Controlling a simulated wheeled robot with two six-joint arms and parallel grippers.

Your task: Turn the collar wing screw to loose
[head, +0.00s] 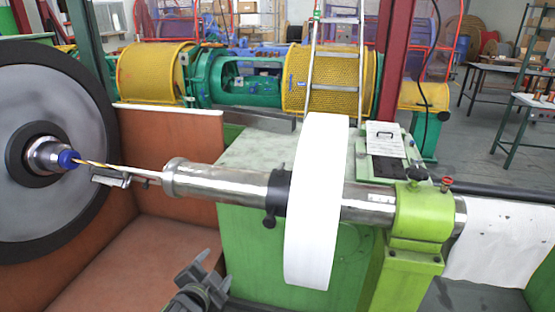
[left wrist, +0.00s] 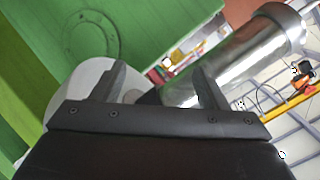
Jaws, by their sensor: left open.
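The black collar (head: 279,190) sits around the steel tube (head: 225,182), against the left side of the white disc (head: 317,200). Its dark wing screw (head: 269,220) hangs from the collar's lower front. My left gripper (head: 213,272) is open and empty, below and to the left of the screw, apart from it. In the left wrist view, my open fingers (left wrist: 160,82) stand before the steel tube (left wrist: 235,62) and the white disc (left wrist: 75,88). A dark patch between the fingers may be the collar; the wing screw cannot be made out there. My right gripper is not in view.
A large grey reel (head: 50,150) stands at the left, with a yellow strand running to the tube. A green bearing block (head: 420,215) holds the tube at the right. A green cabinet (head: 250,255) stands behind and below. The brown trough (head: 140,265) is open at lower left.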

